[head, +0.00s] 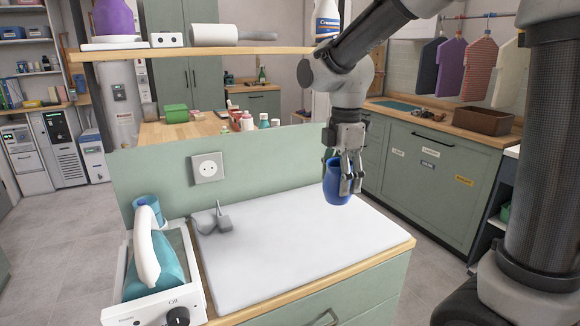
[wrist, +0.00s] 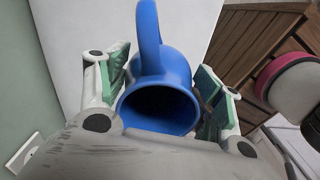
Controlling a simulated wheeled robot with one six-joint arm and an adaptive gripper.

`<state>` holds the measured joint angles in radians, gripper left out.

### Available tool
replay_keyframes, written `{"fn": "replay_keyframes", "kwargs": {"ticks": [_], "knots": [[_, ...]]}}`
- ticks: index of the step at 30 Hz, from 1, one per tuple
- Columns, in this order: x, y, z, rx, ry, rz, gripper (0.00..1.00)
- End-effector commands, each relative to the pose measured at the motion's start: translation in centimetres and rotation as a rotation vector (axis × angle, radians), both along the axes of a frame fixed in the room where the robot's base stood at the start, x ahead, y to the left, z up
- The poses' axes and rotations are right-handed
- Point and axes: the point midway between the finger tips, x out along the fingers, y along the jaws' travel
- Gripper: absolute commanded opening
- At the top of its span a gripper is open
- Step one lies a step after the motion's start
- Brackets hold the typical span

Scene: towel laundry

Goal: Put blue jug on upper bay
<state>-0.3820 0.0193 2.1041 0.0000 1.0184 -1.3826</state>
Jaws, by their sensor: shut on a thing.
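The blue jug (head: 335,184) is held in my gripper (head: 345,180), above the right part of the white worktop. In the wrist view the jug (wrist: 160,88) sits between the two green-padded fingers (wrist: 165,90), its open mouth facing the camera and its handle pointing up in the picture. The gripper points down and its fingers are closed on the jug's sides. The jug appears clear of the worktop. A wooden shelf (head: 250,51) runs above the worktop's back panel; I take it for the upper bay.
The shelf carries a purple bottle (head: 113,17), a white box (head: 166,40), a grey roller-shaped thing (head: 220,34) and a white-blue bottle (head: 327,18).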

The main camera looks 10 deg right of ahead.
Motion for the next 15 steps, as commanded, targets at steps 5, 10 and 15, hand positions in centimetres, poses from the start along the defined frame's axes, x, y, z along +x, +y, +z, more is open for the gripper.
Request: {"fn": "replay_keyframes", "kwargs": {"ticks": [5,10,15], "knots": [[0.1,0.0,0.3,0.000,-0.001,-0.167,0.30],[1.1,0.4,1.0,0.000,-0.001,-0.486,0.30],[3.3,1.1,1.7,0.000,0.000,-0.858,0.30]]}}
